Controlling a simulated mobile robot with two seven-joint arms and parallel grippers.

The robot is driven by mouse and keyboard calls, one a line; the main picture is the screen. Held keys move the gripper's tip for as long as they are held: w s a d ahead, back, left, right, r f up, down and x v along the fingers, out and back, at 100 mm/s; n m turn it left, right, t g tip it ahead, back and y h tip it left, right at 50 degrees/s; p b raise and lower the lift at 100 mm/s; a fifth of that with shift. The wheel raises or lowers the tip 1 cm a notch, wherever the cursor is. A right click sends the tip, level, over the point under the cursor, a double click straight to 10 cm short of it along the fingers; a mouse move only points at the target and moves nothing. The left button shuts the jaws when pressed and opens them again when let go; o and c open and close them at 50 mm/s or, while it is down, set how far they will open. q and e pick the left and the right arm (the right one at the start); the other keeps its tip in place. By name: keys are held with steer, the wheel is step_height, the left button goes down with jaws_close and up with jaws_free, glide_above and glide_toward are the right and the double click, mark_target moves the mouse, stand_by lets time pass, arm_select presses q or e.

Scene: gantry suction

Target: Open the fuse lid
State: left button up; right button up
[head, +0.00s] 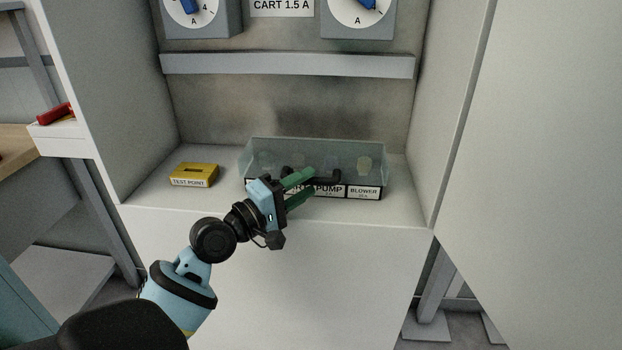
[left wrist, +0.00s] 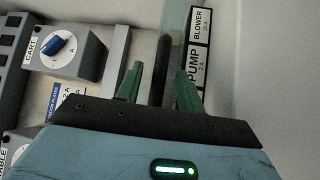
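The fuse lid (head: 315,150) is a clear cover shut down over the fuse box on the cabinet shelf. A black bar handle (head: 328,179) runs along its front, above white labels, of which PUMP and BLOWER can be read. My left gripper (head: 308,184) is in front of the lid, its green fingers spread and pointing at the handle. In the left wrist view the dark handle (left wrist: 160,66) lies between the two fingertips (left wrist: 159,80), with a gap showing on each side. The fingers hide part of the handle and a label. My right gripper is not in view.
A yellow TEST POINT block (head: 194,175) sits on the shelf to the left. A grey rail (head: 288,66) crosses the back wall above, under two dial boxes (head: 358,18). Cabinet side walls bound the shelf. The shelf between the yellow block and the fuse box is clear.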

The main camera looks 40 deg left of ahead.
arm_select(q)
steer(key=shift+x, duration=1.2)
steer(key=shift+c, duration=0.4)
jaws_close()
